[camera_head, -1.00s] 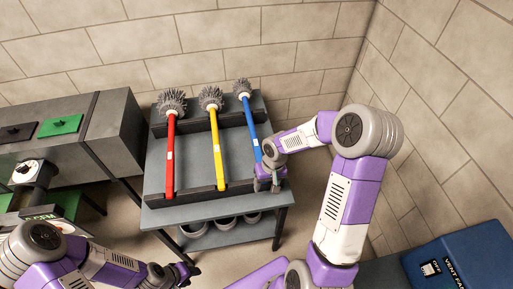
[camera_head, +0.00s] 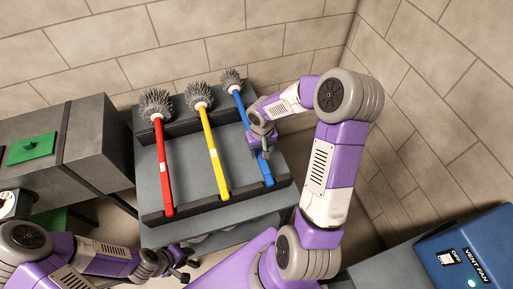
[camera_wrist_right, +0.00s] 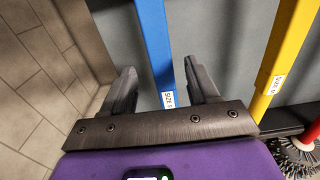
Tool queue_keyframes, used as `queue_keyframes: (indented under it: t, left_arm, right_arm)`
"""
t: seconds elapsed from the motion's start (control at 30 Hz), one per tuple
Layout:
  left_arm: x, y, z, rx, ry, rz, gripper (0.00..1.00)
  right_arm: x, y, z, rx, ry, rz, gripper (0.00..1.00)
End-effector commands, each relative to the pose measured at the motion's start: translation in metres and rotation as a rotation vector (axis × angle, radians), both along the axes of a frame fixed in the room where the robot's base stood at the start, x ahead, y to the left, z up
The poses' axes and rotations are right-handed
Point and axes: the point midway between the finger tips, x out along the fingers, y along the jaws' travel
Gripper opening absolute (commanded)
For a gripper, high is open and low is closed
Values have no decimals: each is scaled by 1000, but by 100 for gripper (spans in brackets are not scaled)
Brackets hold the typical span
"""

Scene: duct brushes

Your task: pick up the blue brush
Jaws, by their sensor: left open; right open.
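The blue brush (camera_head: 240,104) lies on the grey rack at the right of the three brushes, its round bristle head at the back. My right gripper (camera_head: 262,148) is over its handle. In the right wrist view the blue handle (camera_wrist_right: 155,50) runs between the two open fingers of my right gripper (camera_wrist_right: 165,90), with clear space on both sides. A white size label shows on the handle there. My left gripper (camera_head: 186,262) is open and empty, low in front of the rack.
The yellow brush (camera_head: 215,150) and the red brush (camera_head: 163,165) lie left of the blue one on the rack (camera_head: 190,160). A grey duct box with a green panel (camera_head: 31,146) stands at left. A blue vent fan box (camera_head: 470,250) is at lower right. A block wall is close behind.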

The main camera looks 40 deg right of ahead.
Motion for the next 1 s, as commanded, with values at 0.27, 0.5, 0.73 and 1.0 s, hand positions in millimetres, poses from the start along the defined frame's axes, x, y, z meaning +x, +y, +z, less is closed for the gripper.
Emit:
queue_keyframes:
  t: [0.27,0.5,0.73,1.0]
  left_arm:
    - [1,0,-7,0,-1,0,43]
    - [1,0,-7,0,-1,0,43]
    - [1,0,-7,0,-1,0,43]
    - [1,0,-7,0,-1,0,43]
  right_arm:
    - [-1,1,-35,1,2,0,60]
    - [0,1,-35,0,0,0,58]
    - [0,1,-35,0,1,0,23]
    - [0,1,-35,0,0,1,0]
